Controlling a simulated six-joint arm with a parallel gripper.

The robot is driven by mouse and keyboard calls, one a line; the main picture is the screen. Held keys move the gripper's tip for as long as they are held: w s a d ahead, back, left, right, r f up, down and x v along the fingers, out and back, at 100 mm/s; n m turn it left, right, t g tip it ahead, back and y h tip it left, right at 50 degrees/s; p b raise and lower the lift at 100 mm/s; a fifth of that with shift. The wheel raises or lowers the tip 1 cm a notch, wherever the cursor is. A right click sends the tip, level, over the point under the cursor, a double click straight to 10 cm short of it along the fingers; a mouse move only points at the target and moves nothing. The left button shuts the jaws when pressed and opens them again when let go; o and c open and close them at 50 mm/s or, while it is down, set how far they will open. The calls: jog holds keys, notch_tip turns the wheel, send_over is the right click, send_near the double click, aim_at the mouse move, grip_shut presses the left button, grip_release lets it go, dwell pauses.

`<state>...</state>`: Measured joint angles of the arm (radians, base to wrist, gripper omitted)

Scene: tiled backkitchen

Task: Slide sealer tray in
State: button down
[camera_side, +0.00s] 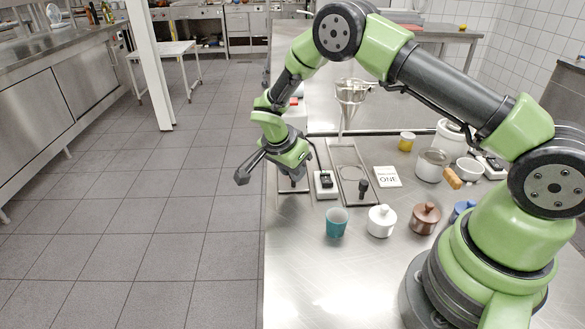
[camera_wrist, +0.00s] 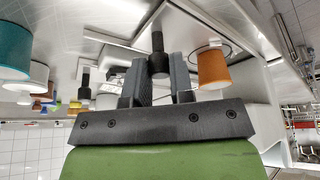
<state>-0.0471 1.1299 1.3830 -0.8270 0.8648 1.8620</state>
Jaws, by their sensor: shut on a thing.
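My gripper (camera_side: 293,176) is low over the left end of the steel counter. In the wrist view my gripper (camera_wrist: 158,80) is shut on the upright black handle (camera_wrist: 157,45) of a flat metal tray (camera_wrist: 122,42). The tray also shows under my gripper in the side view (camera_side: 288,191). An orange cup (camera_wrist: 213,70) sits beside the handle at a round ring in the tray. My gripper hides this cup in the side view. A white sealer body (camera_side: 297,116) with a red part on it stands behind my gripper, partly hidden by my arm.
A small black-and-white device (camera_side: 326,184) lies right of the tray. Beyond it is another framed tray (camera_side: 350,172) with a black handle. A teal cup (camera_side: 337,222), a white lidded pot (camera_side: 381,221) and a brown pot (camera_side: 425,218) stand nearer.

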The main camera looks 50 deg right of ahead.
jog(key=shift+w+d, duration=1.75)
jog(key=shift+w, duration=0.05)
jog(key=c, duration=1)
grip_release()
jog(key=shift+r, duration=0.1)
jog(key=v, duration=1)
